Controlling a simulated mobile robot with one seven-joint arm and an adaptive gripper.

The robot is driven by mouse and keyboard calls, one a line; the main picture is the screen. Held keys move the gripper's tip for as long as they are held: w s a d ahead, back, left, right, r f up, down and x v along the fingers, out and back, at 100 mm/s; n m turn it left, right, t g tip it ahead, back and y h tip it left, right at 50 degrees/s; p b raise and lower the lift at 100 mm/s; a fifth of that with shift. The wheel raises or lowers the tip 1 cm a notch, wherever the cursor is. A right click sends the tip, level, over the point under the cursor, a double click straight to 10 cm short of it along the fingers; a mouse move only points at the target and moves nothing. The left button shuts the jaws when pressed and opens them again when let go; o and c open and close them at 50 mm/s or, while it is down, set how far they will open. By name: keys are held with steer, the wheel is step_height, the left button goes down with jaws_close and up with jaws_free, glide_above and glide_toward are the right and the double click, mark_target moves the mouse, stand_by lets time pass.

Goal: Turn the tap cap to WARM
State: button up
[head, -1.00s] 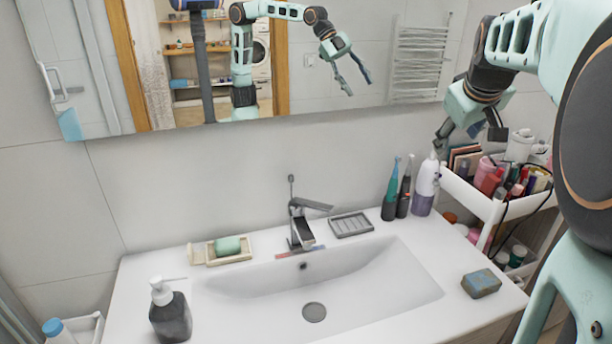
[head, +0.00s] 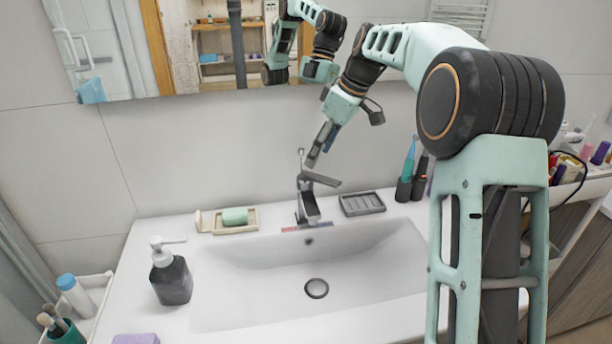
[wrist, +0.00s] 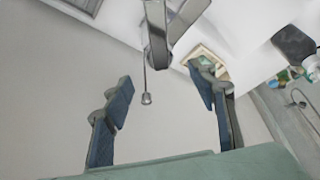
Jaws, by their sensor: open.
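The chrome tap (head: 308,207) stands upright at the back of the white sink, with its flat lever cap (head: 321,179) pointing to the right. A thin upright rod (head: 301,157) rises at the tap's top. A red and blue strip (head: 298,228) lies at its base. My gripper (head: 318,158) is just above and behind the cap, tilted down. In the wrist view the fingers of my gripper (wrist: 160,80) are spread wide and empty. The tap (wrist: 157,35) and the rod's round tip (wrist: 147,98) appear between them, apart from both fingers. I cannot read any WARM mark.
A soap dish (head: 250,226) with green soap is left of the tap; a grey ridged dish (head: 362,204) is right. Toothbrushes (head: 407,170) stand farther right. A dark soap dispenser (head: 171,280) stands front left. The mirror (head: 215,80) is close behind. The basin (head: 350,268) is empty.

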mark_target(308, 173)
steer(key=x, duration=0.9)
steer(key=shift+c, duration=0.6)
jaws_close()
